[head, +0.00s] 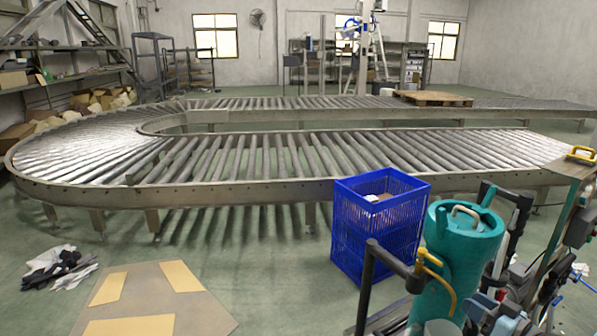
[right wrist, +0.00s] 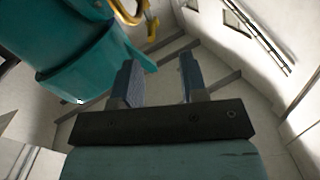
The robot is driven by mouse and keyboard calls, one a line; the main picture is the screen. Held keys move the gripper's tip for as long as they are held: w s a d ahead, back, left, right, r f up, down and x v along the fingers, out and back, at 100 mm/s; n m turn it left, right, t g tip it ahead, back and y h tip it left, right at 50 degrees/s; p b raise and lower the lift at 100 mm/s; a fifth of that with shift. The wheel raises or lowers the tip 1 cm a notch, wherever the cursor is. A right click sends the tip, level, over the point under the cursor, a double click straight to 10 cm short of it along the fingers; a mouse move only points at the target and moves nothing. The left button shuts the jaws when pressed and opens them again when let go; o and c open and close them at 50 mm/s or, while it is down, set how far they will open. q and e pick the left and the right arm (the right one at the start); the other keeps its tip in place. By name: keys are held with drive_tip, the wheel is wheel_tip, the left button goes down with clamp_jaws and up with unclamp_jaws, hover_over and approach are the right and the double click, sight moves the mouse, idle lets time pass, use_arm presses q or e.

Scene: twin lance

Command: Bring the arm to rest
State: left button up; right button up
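My right gripper (right wrist: 157,72) shows in the right wrist view with its two blue-grey fingers wide apart. Nothing is between the fingers. A teal cylinder (right wrist: 70,45) with a yellow curved part (right wrist: 150,22) fills the upper left of that view, beyond and left of the fingers. In the head view the teal cylinder (head: 462,255) stands at the lower right among dark bars. I cannot pick out the right fingers clearly in that clutter. My left gripper is not in view.
A blue crate (head: 378,225) stands on the floor left of the teal cylinder. A long roller conveyor (head: 250,190) curves across the room behind it, with a wooden pallet (head: 432,98) at its far side. Cardboard (head: 150,300) and dark cloths (head: 58,268) lie on the floor at left.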

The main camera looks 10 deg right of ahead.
drive_tip(key=s+a+f+g, duration=0.1)
drive_tip(key=s+a+f, duration=0.45)
drive_tip(key=a, duration=0.35)
drive_tip(key=s+a+f+g, duration=0.1)
drive_tip(key=s+a+f, duration=0.4)
drive_tip(key=a+f, duration=0.3)
drive_tip(key=s+a+f+g+h, duration=0.2)
drive_tip(key=s+a+g+h, duration=0.15)
drive_tip(key=s+a, duration=0.9)
use_arm(q)
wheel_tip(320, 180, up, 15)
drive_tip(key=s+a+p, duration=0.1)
drive_tip(key=p, duration=2)
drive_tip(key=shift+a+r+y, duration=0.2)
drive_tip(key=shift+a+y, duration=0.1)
use_arm(e)
wheel_tip(320, 180, up, 16)
drive_tip(key=s+d, duration=0.1)
drive_tip(key=shift+s+d+f, duration=0.15)
drive_tip(key=shift+s+d, duration=0.1)
drive_tip(key=shift+d, duration=0.05)
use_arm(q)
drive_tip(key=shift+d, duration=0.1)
use_arm(e)
drive_tip(key=shift+t+h, duration=0.25)
